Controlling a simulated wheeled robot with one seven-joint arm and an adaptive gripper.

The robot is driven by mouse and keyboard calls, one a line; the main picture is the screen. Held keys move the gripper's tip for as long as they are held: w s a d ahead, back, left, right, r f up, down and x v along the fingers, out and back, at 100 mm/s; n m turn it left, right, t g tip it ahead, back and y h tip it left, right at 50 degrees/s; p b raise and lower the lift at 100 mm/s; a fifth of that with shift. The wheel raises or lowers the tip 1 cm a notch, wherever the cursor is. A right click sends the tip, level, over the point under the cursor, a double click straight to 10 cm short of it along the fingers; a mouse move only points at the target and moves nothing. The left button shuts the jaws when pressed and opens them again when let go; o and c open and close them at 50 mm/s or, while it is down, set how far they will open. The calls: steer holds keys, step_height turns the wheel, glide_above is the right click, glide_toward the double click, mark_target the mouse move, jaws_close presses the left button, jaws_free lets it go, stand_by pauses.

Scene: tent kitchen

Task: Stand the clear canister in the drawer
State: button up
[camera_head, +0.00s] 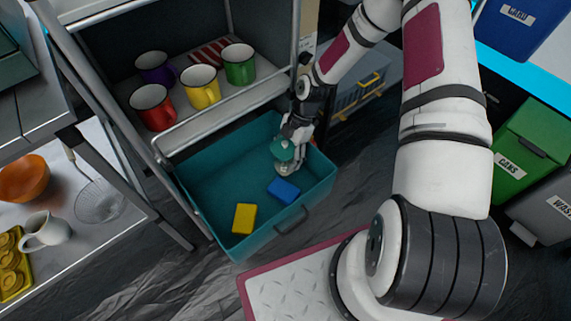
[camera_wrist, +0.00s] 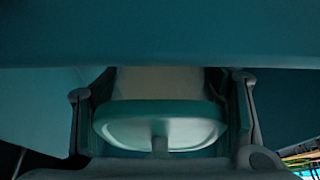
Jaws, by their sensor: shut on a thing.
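The clear canister (camera_head: 289,165) has a teal-green lid and is inside the teal drawer (camera_head: 213,184), towards its right side. My gripper (camera_head: 288,140) reaches down into the drawer and is shut on the canister near its lid. In the wrist view the lid (camera_wrist: 160,126) with its small knob sits between the two fingers (camera_wrist: 160,115). The canister looks about upright. I cannot tell whether its base touches the drawer floor.
A blue block (camera_head: 284,190) lies close to the canister, and a yellow block (camera_head: 244,218) lies nearer the front. The left part of the drawer is clear. Red (camera_head: 152,107), yellow (camera_head: 201,87), green (camera_head: 238,64) and purple mugs stand on the shelf above.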

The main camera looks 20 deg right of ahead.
steer(key=shift+f+b, duration=0.7)
steer(key=shift+f, duration=1.2)
steer(key=shift+f, duration=0.1)
steer(key=o, duration=1.8)
steer(key=p+v, duration=0.4)
steer(key=v, duration=0.8)
steer(key=shift+p, duration=0.3)
